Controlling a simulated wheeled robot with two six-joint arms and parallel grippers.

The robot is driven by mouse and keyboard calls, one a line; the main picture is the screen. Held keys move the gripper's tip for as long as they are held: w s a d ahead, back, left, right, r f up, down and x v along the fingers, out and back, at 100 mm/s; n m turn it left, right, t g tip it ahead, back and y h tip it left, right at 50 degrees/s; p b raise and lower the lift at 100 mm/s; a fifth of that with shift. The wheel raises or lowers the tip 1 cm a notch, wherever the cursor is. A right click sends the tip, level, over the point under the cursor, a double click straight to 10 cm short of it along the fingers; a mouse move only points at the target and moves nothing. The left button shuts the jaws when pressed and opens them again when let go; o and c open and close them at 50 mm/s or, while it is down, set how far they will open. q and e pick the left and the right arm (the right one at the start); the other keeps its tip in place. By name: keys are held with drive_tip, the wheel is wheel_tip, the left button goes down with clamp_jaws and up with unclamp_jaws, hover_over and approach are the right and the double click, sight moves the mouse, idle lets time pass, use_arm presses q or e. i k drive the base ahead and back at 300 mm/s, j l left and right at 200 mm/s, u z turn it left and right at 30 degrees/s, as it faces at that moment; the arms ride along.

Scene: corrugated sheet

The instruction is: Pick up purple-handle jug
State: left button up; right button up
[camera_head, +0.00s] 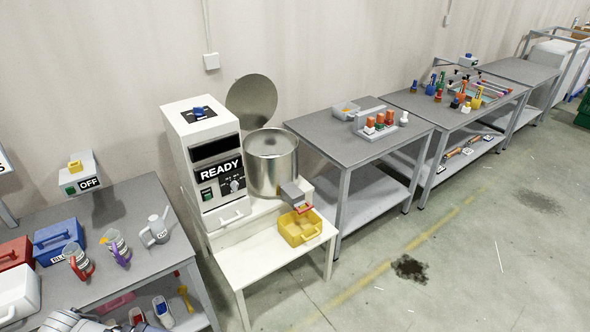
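The purple-handle jug (117,247) stands upright on the grey table at the left. It is a clear jug with a light label, and its purple handle faces the front right. A similar jug with a red handle (78,262) stands to its left, a short gap away. A grey watering can (156,230) stands to its right. A grey ribbed part, perhaps of my arm, shows at the bottom left edge in front of the table. I see no fingertips of either gripper, and nothing touches the purple-handle jug.
Blue (58,242) and red (14,254) boxes and a white container (18,295) crowd the table's left. A READY machine with a metal pot (271,163) stands right of the table. Floor at the right is open.

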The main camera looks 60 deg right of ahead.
sight(116, 243)
drive_tip(key=z, duration=1.7)
drive_tip(key=i+j+z, duration=0.25)
drive_tip(key=i, duration=0.2)
